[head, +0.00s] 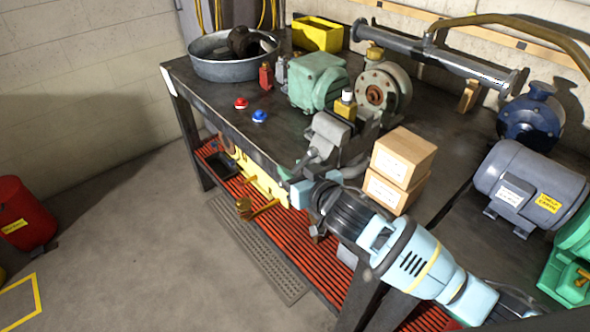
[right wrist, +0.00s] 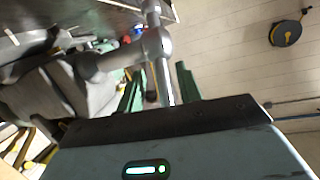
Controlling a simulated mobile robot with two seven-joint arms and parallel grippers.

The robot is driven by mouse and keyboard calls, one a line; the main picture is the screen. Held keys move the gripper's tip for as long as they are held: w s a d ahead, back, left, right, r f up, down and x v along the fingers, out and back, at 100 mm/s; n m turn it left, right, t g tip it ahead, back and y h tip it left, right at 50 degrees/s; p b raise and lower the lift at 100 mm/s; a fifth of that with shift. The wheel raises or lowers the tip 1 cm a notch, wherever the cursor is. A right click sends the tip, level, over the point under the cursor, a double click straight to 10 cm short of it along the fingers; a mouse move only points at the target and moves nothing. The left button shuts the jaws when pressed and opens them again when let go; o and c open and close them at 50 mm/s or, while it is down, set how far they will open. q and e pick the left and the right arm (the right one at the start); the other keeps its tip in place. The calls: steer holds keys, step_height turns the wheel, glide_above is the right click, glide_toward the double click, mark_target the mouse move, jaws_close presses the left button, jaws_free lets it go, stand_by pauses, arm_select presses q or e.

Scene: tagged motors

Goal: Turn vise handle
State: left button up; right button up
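The grey bench vise (head: 333,136) is fixed at the front edge of the dark workbench. Its handle (head: 308,160) sticks out at the vise's front. My right gripper (head: 290,176) is at the handle, just in front of the bench edge. In the right wrist view, the vise body (right wrist: 70,88) fills the left side. There the handle's bar (right wrist: 163,78) reaches down between the two green fingers of my right gripper (right wrist: 158,88), with gaps showing on both sides. The gripper is open. My left gripper is not in view.
On the workbench (head: 220,105) stand a metal basin (head: 215,68), a green machine part (head: 318,80), two stacked boxes (head: 400,160) close to my right arm, and a grey motor (head: 530,185). A red slatted shelf (head: 290,245) lies below. The floor at left is mostly clear.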

steer(key=shift+s, duration=0.2)
steer(key=shift+s+d, duration=0.1)
steer(key=shift+s, duration=0.15)
steer(key=v, duration=0.7)
steer(key=shift+w+d+r, duration=0.1)
